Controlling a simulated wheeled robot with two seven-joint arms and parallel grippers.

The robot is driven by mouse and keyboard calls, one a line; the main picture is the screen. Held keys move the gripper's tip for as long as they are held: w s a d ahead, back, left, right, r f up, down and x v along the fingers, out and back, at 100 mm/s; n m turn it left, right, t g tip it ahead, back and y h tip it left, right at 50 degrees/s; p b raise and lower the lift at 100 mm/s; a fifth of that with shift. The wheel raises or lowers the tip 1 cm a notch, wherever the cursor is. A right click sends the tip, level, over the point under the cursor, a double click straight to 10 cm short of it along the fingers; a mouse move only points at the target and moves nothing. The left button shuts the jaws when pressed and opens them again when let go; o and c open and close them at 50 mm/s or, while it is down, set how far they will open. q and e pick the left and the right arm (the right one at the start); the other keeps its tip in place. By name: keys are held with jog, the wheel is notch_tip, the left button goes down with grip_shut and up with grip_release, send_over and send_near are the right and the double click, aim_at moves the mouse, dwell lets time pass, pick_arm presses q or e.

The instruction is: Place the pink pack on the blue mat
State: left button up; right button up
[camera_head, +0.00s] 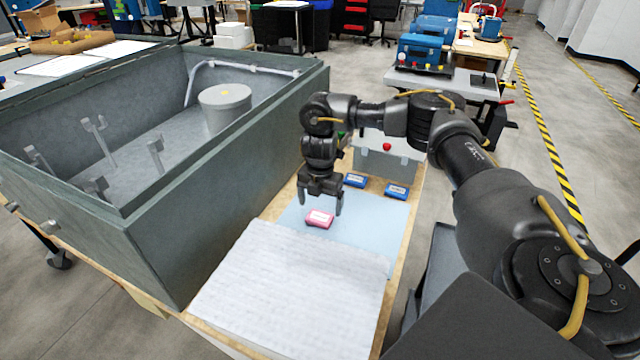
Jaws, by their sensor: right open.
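The pink pack (319,219) lies on the light blue mat (360,236), near the mat's left part and just behind the white padded sheet. My right gripper (320,207) is open, pointing down over the pink pack, with its fingers to either side of and slightly behind it. I cannot tell whether the fingers touch the pack. My left gripper is not in view.
A large grey open box (235,195) with a cylinder (226,108) inside stands left of the mat. A white padded sheet (290,290) covers the table in front. A grey case (385,160) with a red knob is behind the packs. The mat's right part is clear.

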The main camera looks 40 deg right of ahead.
aim_at(320, 216)
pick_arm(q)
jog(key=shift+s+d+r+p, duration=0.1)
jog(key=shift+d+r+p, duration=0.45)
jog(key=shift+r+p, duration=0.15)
pick_arm(e)
notch_tip(320, 216, up, 8)
jog(key=shift+r, duration=0.25)
